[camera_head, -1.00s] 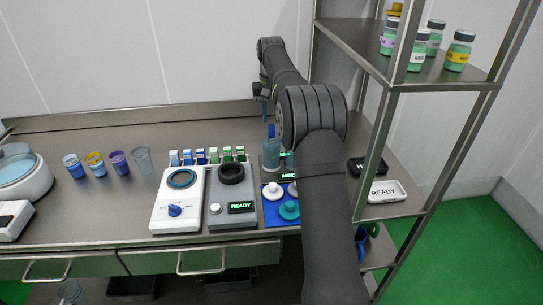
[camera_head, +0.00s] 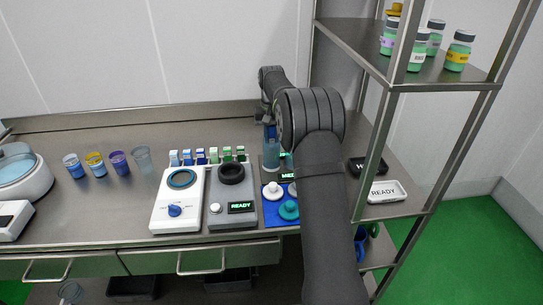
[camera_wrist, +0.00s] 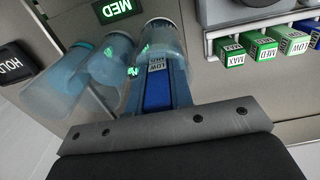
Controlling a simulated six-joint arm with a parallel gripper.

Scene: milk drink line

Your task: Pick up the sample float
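The sample float is not clearly picked out. A blue piece with a white label marked LOW (camera_wrist: 156,88) shows in the wrist view, just beyond my gripper's dark body, and may be it. Blue bars lie along both sides of it; I cannot tell if they are fingers. Clear teal cylinders stand beside it, one at the left (camera_wrist: 55,88) and one in the middle (camera_wrist: 165,40). In the head view a teal cylinder (camera_head: 271,157) stands left of my arm, with blue at its top. My gripper (camera_head: 268,120) is above that cylinder, its fingertips not distinct.
A green MED display (camera_head: 288,172) is near the cylinders. A metal shelf (camera_head: 345,35) rises right.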

